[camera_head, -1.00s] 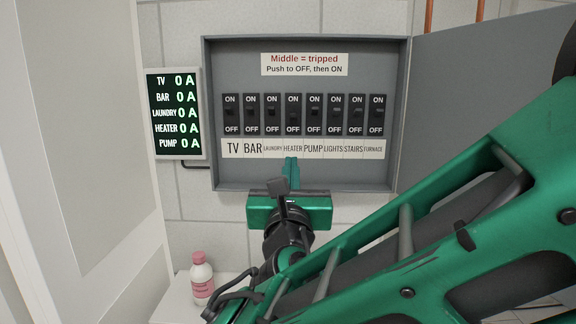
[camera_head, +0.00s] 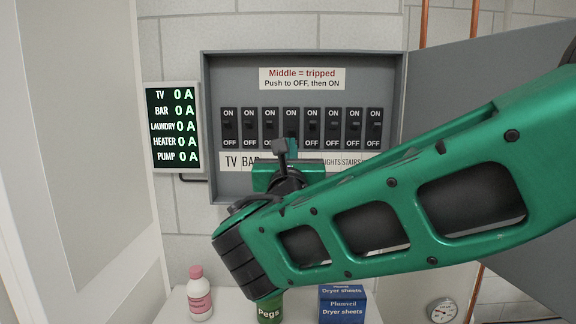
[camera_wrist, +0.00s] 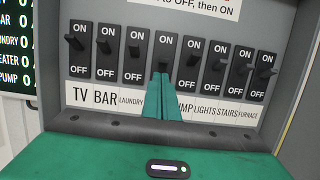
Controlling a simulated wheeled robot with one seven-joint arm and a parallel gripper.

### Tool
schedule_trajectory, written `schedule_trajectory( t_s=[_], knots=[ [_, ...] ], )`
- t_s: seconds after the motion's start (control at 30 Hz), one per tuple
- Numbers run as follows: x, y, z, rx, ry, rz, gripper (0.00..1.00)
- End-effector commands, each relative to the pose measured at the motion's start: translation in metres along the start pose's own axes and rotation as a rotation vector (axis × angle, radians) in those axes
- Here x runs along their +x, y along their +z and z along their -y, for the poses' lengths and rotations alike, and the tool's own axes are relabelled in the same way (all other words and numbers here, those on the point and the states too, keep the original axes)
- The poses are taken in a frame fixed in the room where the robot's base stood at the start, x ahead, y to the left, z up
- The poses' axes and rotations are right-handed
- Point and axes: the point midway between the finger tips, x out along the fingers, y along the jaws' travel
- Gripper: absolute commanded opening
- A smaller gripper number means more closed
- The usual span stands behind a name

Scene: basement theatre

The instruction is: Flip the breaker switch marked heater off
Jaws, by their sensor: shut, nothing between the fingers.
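The breaker panel (camera_head: 225,185) is an open grey wall box with a row of black switches. In the wrist view, the fourth switch from the left (camera_wrist: 163,65) lies between the laundry and pump ones. Its marking is hidden behind my fingers; in the earlier head view it reads HEATER. My gripper (camera_wrist: 163,80) is shut and empty. Its green fingertips are just below that switch's lever and cover its OFF end. I cannot tell whether they touch it or exactly where the lever rests. In the head view the same switch (camera_head: 291,124) shows above my wrist.
A lit readout (camera_head: 174,127) left of the panel shows 0 A for TV, bar, laundry, heater and pump. The box door (camera_head: 440,95) is swung open to the right. Below stand a pink-white bottle (camera_head: 200,295), a Pegs tin (camera_head: 270,308) and a dryer-sheets box (camera_head: 342,305).

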Motion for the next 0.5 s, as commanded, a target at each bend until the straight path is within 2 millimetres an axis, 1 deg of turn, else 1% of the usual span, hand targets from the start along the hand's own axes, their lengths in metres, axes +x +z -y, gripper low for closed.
schedule_trajectory(
  t_s=[0.03, 0.17, 0.43, 0.47, 0.5],
  knots=[
    [0.0008, 0.0043, -0.0002, 0.003, 0.000, 0.001, 0.00],
    [0.0021, 0.0092, 0.0001, 0.000, -0.001, 0.001, 0.00],
    [0.0021, 0.0097, -0.0001, 0.000, 0.000, 0.000, 0.00],
    [0.0015, 0.0098, -0.0050, 0.000, 0.002, 0.001, 0.00],
    [0.0017, 0.0096, -0.0031, -0.001, 0.001, 0.000, 0.00]
  ],
)
